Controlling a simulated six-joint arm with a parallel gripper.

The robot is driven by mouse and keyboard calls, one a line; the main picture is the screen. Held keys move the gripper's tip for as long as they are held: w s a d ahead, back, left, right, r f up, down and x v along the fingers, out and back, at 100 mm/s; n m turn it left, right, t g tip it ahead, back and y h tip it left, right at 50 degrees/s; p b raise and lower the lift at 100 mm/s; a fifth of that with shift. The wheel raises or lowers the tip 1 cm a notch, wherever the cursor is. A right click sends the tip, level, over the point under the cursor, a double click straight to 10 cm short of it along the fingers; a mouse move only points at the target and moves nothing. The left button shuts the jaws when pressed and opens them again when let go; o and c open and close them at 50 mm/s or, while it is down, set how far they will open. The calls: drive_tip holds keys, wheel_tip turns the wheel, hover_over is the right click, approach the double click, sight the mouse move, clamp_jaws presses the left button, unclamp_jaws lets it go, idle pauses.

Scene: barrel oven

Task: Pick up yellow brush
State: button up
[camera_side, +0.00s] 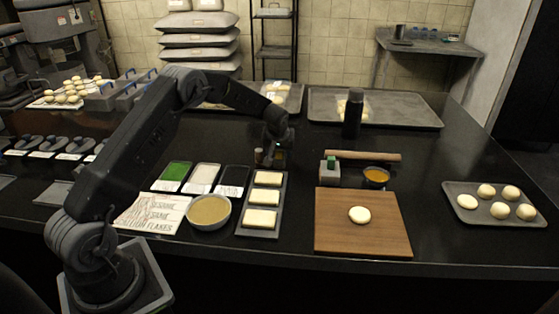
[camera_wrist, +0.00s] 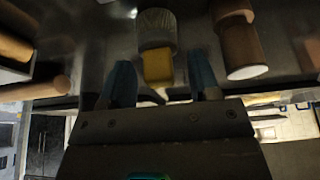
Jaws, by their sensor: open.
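The yellow brush (camera_wrist: 158,68) shows in the wrist view as a short yellow block with a pale, ribbed grey part (camera_wrist: 157,28) joined to it. My gripper (camera_wrist: 162,85) is open, with one blue finger on each side of the yellow part. Gaps show between the fingers and the brush, so I see no grip on it. In the side view my gripper (camera_side: 279,158) hangs low over the counter, just behind the tray of pale slabs. A small patch of yellow there may be the brush, but the gripper mostly hides it.
A brown cylinder (camera_wrist: 241,40) stands close beside the brush. The slab tray (camera_side: 246,217) is in front of my gripper. A green-topped block (camera_side: 331,165), rolling pin (camera_side: 363,156), orange-filled bowl (camera_side: 376,176) and dark bottle (camera_side: 352,115) stand to the right.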

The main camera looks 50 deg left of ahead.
drive_tip(key=c, duration=1)
drive_tip(key=shift+o, duration=0.2)
wheel_tip(320, 180, up, 10)
drive_tip(key=shift+r, duration=0.1)
